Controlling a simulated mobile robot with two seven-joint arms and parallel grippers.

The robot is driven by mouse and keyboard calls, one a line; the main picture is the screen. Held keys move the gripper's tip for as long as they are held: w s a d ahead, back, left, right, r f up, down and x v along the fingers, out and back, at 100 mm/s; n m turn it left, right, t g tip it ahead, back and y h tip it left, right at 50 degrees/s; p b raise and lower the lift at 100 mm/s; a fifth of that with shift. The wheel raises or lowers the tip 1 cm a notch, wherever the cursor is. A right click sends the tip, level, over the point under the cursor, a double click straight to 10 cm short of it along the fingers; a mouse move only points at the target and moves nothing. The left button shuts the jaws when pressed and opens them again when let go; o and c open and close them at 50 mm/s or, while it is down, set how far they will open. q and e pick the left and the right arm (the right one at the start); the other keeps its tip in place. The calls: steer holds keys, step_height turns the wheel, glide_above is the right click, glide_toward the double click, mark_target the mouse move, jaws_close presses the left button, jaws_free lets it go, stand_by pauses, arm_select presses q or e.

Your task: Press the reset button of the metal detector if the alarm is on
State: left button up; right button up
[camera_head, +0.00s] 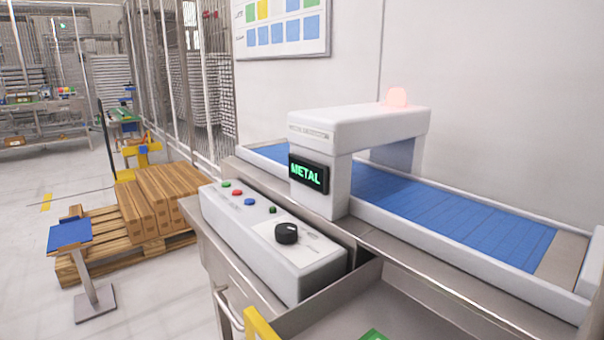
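The white metal detector (358,126) arches over a blue conveyor belt (440,212). A lamp (397,97) on its top glows pale red. Its black display (309,173) shows "METAL" in green letters. In front of it a white control box (262,240) carries several small buttons: a red button (237,192), a blue button (250,201), a green button (226,184) and a dark green button (273,210). A black knob (287,233) is near its right end. I cannot read which button is the reset. Neither of my grippers is in view.
An open grey drawer or bin (400,300) is at the lower right, with a green item (374,335) inside. A pallet with brown boxes (160,203) and a blue-topped stand (70,234) are at the left. Open floor lies at the lower left.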

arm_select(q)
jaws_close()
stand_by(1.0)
